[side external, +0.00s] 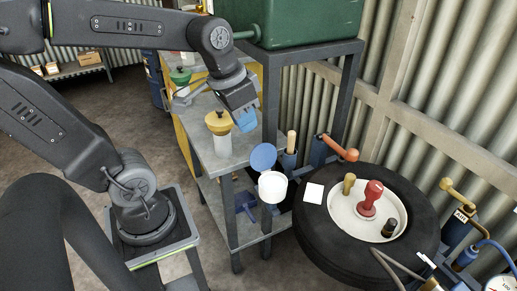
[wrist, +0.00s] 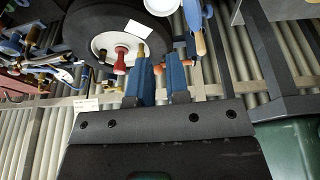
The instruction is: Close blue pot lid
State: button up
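The blue pot lid (side external: 263,157) stands tilted up at the back edge of a white pot (side external: 272,187), so the pot's top is uncovered. In the wrist view the white pot (wrist: 162,5) is cut off by the top edge, with a blue piece (wrist: 193,14) beside it that may be the lid. My gripper (side external: 247,122) has blue fingers and hangs above and left of the lid, apart from it. In the wrist view its fingertips (wrist: 161,62) are separated by a gap, with nothing held between them.
A yellow-topped jar (side external: 218,123) stands on the grey bench close to my gripper. A wooden-handled blue tool (side external: 291,142) and an orange-ended lever (side external: 340,148) are near the lid. A tire (side external: 320,232) holding red and brass parts lies at right. A green box (side external: 300,20) sits above.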

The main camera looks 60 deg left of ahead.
aim_at(261, 155)
jog(key=w+a+g, duration=0.1)
jog(key=a, duration=0.1)
jog(key=w+a+f+g+h, duration=0.1)
jog(key=w+a, duration=0.1)
jog(key=a, duration=0.1)
jog(key=w+a+f+h, duration=0.1)
jog(key=w+a, duration=0.1)
jog(key=a, duration=0.1)
jog(key=shift+w+a+f+g, duration=0.1)
jog(key=shift+f+g, duration=0.05)
jog(key=shift+g, duration=0.25)
grip_shut()
jog(key=w+a+f+h, duration=0.2)
jog(key=a+f+h, duration=0.1)
jog(key=a, duration=0.4)
jog(key=x, duration=0.9)
jog(key=shift+s+d+f+g, duration=0.2)
jog(key=shift+s+f+g, duration=0.05)
jog(key=shift+f+g, duration=0.05)
jog(key=shift+d+r+y, duration=0.2)
jog(key=shift+y, duration=0.1)
